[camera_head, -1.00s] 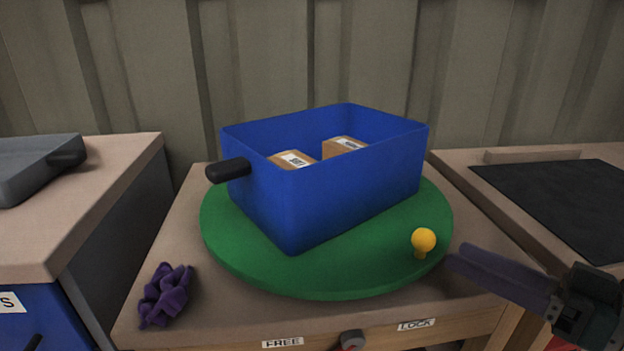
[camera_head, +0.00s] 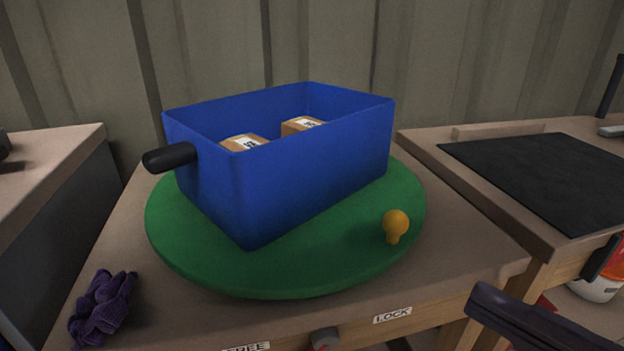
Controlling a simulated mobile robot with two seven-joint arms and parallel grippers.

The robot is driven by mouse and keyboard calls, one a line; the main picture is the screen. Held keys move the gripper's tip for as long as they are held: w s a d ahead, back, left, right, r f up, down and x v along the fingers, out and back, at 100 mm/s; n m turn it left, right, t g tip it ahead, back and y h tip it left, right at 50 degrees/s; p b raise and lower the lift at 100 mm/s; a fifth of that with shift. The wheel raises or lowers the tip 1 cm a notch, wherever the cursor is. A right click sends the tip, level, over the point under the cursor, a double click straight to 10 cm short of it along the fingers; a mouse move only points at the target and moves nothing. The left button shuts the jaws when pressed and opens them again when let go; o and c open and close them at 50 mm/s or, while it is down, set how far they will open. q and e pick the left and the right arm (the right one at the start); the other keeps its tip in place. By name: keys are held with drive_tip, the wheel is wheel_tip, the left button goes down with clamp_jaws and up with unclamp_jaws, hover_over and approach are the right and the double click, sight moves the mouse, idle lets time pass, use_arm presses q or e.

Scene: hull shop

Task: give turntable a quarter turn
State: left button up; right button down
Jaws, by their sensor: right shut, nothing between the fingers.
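The round green turntable (camera_head: 300,265) lies on the wooden bench top. A small yellow-orange knob (camera_head: 395,224) stands up near its front right rim. A blue open box (camera_head: 300,175) with a black handle (camera_head: 170,157) on its left sits on the turntable. Below, on the bench front, a grey dial with a red part (camera_head: 325,338) sits between a partly cut-off FREE label (camera_head: 245,348) and a LOCK label (camera_head: 392,315). My right gripper (camera_head: 484,302) is shut and empty in front of the bench, apart from the turntable. My left gripper is out of view.
Cardboard cartons (camera_head: 303,126) lie in the box. A counter with a black mat (camera_head: 540,178) stands on the right, and another counter (camera_head: 45,175) on the left.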

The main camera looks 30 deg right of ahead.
drive_tip(key=shift+n, duration=0.3)
drive_tip(key=w, duration=0.3)
drive_tip(key=w+f, duration=0.1)
drive_tip(key=w, duration=0.3)
drive_tip(key=w+f+b, duration=0.1)
drive_tip(key=w, duration=0.2)
drive_tip(key=shift+w+d, duration=0.55)
drive_tip(key=shift+d, duration=0.15)
drive_tip(key=shift+d+f, duration=0.1)
drive_tip(key=shift+d, duration=0.05)
